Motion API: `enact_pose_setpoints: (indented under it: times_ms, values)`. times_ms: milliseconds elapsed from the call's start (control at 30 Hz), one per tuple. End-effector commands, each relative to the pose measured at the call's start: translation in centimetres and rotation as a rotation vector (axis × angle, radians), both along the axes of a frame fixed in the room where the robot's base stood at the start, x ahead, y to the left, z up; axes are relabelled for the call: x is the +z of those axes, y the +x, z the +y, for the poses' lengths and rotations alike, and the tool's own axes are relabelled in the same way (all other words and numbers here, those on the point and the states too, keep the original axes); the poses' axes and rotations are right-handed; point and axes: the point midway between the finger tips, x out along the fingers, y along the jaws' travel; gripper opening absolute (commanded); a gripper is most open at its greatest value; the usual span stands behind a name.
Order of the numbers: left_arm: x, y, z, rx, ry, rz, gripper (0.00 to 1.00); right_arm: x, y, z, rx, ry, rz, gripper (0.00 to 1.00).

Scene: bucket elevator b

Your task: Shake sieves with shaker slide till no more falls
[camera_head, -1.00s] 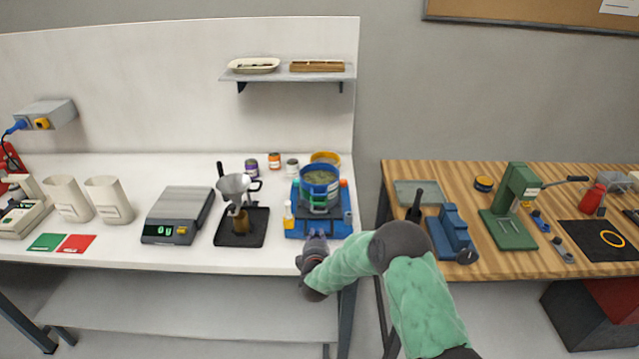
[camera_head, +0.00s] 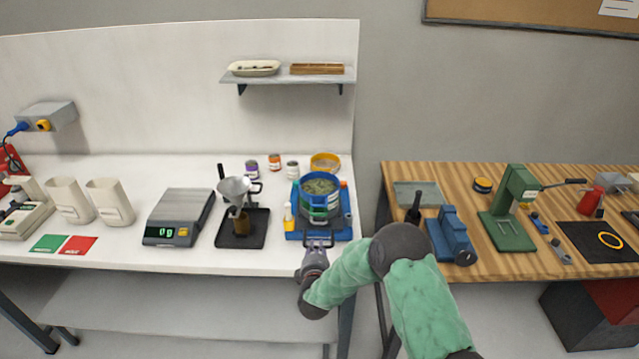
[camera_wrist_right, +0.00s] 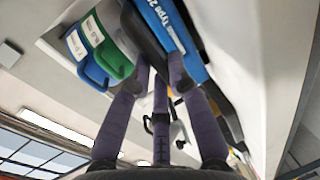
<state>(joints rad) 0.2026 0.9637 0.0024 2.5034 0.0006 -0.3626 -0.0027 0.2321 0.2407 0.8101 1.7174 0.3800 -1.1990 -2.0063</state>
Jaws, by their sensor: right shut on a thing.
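The sieve stack (camera_head: 319,200) has blue, green and grey rings and stands on the blue shaker base (camera_head: 344,234) at the white bench's front right. Grainy greenish material lies in the top sieve. My right gripper (camera_head: 318,246) is at the bench's front edge, shut on the dark handle of the shaker slide (camera_head: 318,237), in front of the stack. In the right wrist view, its fingers (camera_wrist_right: 160,78) close beside the blue base (camera_wrist_right: 178,35), and the green sieve tab (camera_wrist_right: 110,58) is close by. The lower sieves' contents are hidden. My left gripper is not in view.
A yellow-rimmed pan (camera_head: 325,161) and small jars (camera_head: 274,162) stand behind. A funnel stand (camera_head: 240,228) and a scale (camera_head: 178,217) are to the left. A wooden table (camera_head: 395,174) stands to the right.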

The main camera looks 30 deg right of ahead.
Motion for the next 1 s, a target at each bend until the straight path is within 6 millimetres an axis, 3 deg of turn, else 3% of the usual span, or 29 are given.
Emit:
enact_pose_setpoints:
  times_ms: [333, 800, 1000]
  values:
    - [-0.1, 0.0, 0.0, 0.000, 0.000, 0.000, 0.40, -0.2, 0.1, 0.0, 0.001, 0.001, 0.004, 0.00]
    - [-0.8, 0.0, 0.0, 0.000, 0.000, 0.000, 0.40, -0.3, 3.3, -2.0, 0.000, 0.002, 0.003, 0.00]
    - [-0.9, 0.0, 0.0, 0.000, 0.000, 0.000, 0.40, -0.2, 3.8, -2.3, 0.001, 0.001, 0.004, 0.00]
